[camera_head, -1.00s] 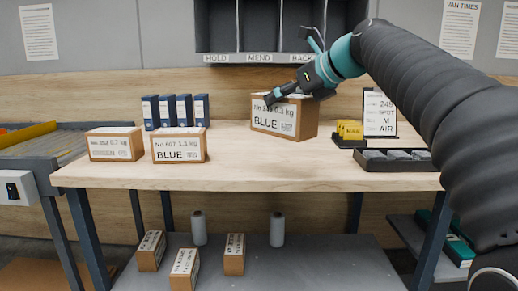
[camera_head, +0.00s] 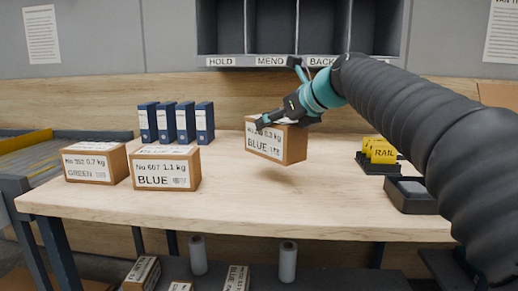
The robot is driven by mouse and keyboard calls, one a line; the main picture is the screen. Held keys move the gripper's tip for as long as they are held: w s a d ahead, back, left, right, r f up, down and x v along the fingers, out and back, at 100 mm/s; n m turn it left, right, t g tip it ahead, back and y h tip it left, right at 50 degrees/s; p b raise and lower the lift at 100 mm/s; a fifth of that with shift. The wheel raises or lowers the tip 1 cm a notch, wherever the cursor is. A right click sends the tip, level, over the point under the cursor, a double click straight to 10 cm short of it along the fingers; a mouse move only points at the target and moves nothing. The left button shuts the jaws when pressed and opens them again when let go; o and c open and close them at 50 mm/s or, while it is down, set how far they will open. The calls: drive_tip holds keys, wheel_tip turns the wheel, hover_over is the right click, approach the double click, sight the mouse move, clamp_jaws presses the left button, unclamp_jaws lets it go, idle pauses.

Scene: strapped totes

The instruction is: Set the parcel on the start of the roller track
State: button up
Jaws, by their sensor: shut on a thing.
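My gripper (camera_head: 273,122) is shut on the top edge of a brown parcel (camera_head: 294,145) with a white label reading BLUE. The parcel is held a little above the wooden table (camera_head: 330,205), slightly tilted, with a shadow below it. Part of its label is covered by the gripper. Two other parcels stand on the table at the left: one marked GREEN (camera_head: 122,165) and one marked BLUE (camera_head: 194,172). The roller track (camera_head: 35,150), if it is the grey frame with a yellow part at the far left edge, is only partly in view.
Several blue binders (camera_head: 186,122) stand behind the parcels. Yellow cards (camera_head: 381,151) in a black holder and a dark tray (camera_head: 408,196) are at the right. Grey cubbyholes (camera_head: 283,62) hang behind. The table's front middle is clear.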

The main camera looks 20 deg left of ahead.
sight(259, 147)
drive_tip(key=a+f, duration=0.1)
drive_tip(key=a, duration=0.1)
drive_tip(key=a+f, duration=0.1)
drive_tip(key=a, duration=0.1)
drive_tip(key=shift+s+f, duration=0.2)
drive_tip(key=shift+f+b, duration=0.7)
drive_tip(key=shift+f, duration=1.3)
drive_tip(key=shift+f, duration=0.15)
drive_tip(key=o, duration=1.4)
